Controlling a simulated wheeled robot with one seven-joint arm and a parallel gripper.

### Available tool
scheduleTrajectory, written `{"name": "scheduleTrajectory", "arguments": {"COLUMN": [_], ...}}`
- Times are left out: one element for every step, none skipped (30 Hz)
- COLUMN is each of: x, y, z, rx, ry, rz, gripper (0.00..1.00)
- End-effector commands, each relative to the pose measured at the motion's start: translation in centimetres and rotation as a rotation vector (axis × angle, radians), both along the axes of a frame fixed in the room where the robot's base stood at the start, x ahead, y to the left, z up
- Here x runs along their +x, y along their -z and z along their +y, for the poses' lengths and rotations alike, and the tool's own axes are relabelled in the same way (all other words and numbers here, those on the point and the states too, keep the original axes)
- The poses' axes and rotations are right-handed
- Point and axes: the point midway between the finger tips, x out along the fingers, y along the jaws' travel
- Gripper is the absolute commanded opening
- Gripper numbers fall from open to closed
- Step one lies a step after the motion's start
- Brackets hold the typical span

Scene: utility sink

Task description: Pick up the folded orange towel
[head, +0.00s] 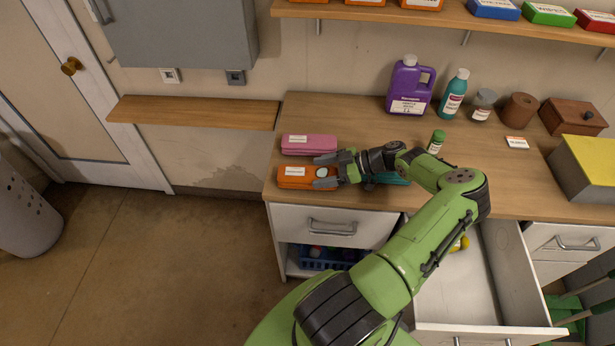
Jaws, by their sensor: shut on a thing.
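The folded orange towel (295,178) lies at the left end of the wooden counter, near its front edge, with a white label on it. My gripper (326,172) reaches in from the right, and its fingers are shut on the towel's right end. A folded pink towel (309,144) with a white label lies just behind the orange one, close to the upper finger. A teal item (388,178) is partly hidden behind my arm. I cannot tell whether the orange towel is lifted off the counter.
An open drawer (465,290) juts out below the counter, under my arm. A small green bottle (436,141) stands right of my wrist. A purple jug (409,87) and several containers line the back.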

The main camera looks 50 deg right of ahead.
Motion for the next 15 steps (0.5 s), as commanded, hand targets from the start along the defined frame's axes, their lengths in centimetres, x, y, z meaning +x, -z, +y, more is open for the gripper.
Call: {"name": "scheduleTrajectory", "arguments": {"x": [0.0,0.0,0.0,0.0,0.0,0.0,0.0,0.0,0.0,0.0,0.0,0.0,0.0,-0.1,0.0], "y": [0.0,0.0,-0.1,-0.1,-0.1,-0.1,-0.3,-0.6,-1.2,-1.8,-2.6,-3.6,-4.4,-5.2,-6.2], "z": [0.0,0.0,0.0,0.0,0.0,0.0,0.0,-0.1,-0.1,-0.1,-0.1,-0.1,-0.1,-0.1,-0.1], "rx": [0.000,0.000,0.000,0.000,0.000,-0.001,-0.001,-0.003,-0.003,-0.004,-0.005,-0.005,-0.007,-0.006,-0.005], "ry": [0.000,0.000,0.000,0.000,0.000,0.000,-0.001,-0.001,0.000,-0.002,-0.001,-0.001,-0.002,-0.001,-0.001], "rz": [-0.001,-0.001,-0.001,-0.001,-0.001,-0.001,-0.001,-0.001,-0.001,-0.002,-0.002,-0.002,-0.003,-0.001,-0.002], "gripper": [0.42,0.42,0.42,0.42,0.42,0.42,0.42,0.42,0.42,0.42,0.42,0.42,0.42,0.42,0.42]}}
